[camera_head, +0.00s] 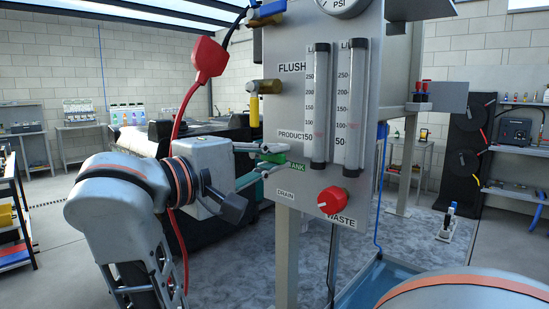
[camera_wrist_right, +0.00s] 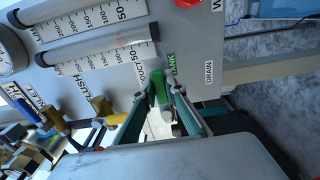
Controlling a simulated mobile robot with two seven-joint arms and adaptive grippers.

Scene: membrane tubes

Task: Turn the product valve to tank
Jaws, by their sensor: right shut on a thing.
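The product valve's green handle (camera_head: 275,158) is on the lower left of the grey panel (camera_head: 290,100), between the PRODUCT label (camera_head: 295,134) and the DRAIN label (camera_head: 285,195). The TANK label (camera_head: 293,166) is beside it, partly covered in the head view. My right gripper (camera_head: 268,157) reaches the handle from the left and is shut on it. In the right wrist view the green handle (camera_wrist_right: 159,90) lies between the two fingers, close to the TANK label (camera_wrist_right: 172,65). Its exact pointing direction is hard to tell. My left gripper is not in view.
A red knob (camera_head: 332,200) marked WASTE sits at the panel's lower right. Two clear flow tubes (camera_head: 318,105) stand on the panel. A yellow-handled valve (camera_head: 254,108) is above the gripper. A red cable (camera_head: 182,110) hangs near my right arm.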

